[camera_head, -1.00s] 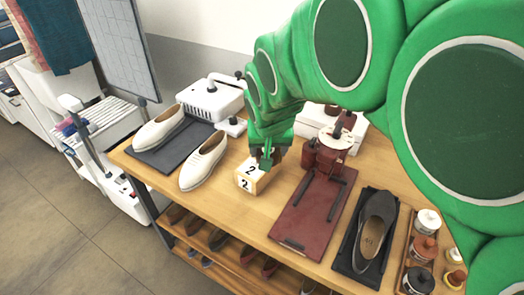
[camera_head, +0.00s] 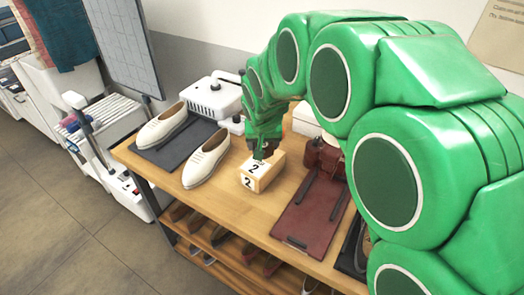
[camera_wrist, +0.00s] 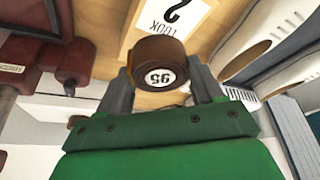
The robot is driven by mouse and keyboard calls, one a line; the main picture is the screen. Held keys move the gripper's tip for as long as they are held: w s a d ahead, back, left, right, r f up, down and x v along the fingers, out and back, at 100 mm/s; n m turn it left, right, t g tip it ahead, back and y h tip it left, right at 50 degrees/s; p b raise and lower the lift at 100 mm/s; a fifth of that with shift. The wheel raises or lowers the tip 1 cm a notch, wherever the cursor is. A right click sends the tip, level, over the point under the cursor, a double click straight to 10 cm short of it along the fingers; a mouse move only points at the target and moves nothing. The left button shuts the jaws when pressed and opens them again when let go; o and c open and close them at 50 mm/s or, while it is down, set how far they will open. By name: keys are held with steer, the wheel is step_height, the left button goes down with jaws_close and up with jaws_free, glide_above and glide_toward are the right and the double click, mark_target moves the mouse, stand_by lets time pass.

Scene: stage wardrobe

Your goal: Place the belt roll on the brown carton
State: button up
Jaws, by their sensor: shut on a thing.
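The brown belt roll (camera_wrist: 160,55) is a short dark cylinder with a white "95" label, held between the two grey fingers of my gripper (camera_wrist: 160,82) in the wrist view. In the head view my gripper (camera_head: 264,152) is at the top of the tan-brown carton (camera_head: 262,174), near its back edge; the roll is mostly hidden there. The carton is a small box with white "2" labels on its top and front. It also shows in the wrist view (camera_wrist: 140,22), just beyond the roll. I cannot tell whether the roll touches the carton.
A white appliance (camera_head: 212,97) is behind. Bare table lies in front of the carton.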

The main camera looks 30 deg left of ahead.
steer(key=shift+w+a+f, duration=0.35)
steer(key=shift+a+f, duration=0.05)
steer(key=shift+f, duration=1.75)
steer(key=shift+f, duration=0.15)
steer(key=o, duration=1.1)
steer(key=v, duration=1.2)
steer(key=shift+o, duration=0.3)
